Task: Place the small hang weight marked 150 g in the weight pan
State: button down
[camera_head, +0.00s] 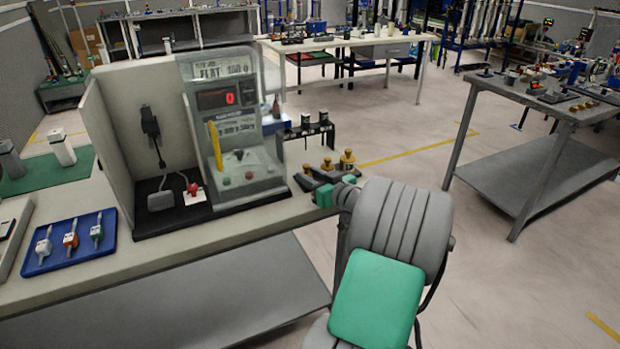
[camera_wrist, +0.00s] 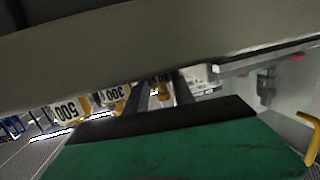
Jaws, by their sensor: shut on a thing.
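Several brass-coloured weights stand in a row by the table's right end: a small one (camera_head: 307,169), a middle one (camera_head: 327,164) and a larger one (camera_head: 347,158). In the wrist view, upside-down tags read 500 (camera_wrist: 67,109) and 300 (camera_wrist: 114,94). A third tag, partly hidden, stands by the small brass weight (camera_wrist: 163,93) between two dark fingers. My gripper (camera_head: 336,189), with green pads, is beside the row. It is shut, apparently on this small weight, whose tag I cannot fully read. I cannot make out the weight pan with certainty.
A grey test machine (camera_head: 233,130) with a red 0 display and a yellow lever (camera_head: 215,146) stands left of the weights. A dark rack (camera_head: 310,131) rises behind them. A blue tray (camera_head: 70,243) is at left.

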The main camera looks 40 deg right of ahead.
jog(key=shift+r, duration=0.15)
jog(key=shift+f+b, duration=0.25)
jog(key=shift+b, duration=0.05)
jog(key=c, duration=1.1)
grip_release()
jog(key=shift+o, duration=0.2)
jog(key=shift+r+p, duration=0.15)
jog(key=shift+p, duration=0.2)
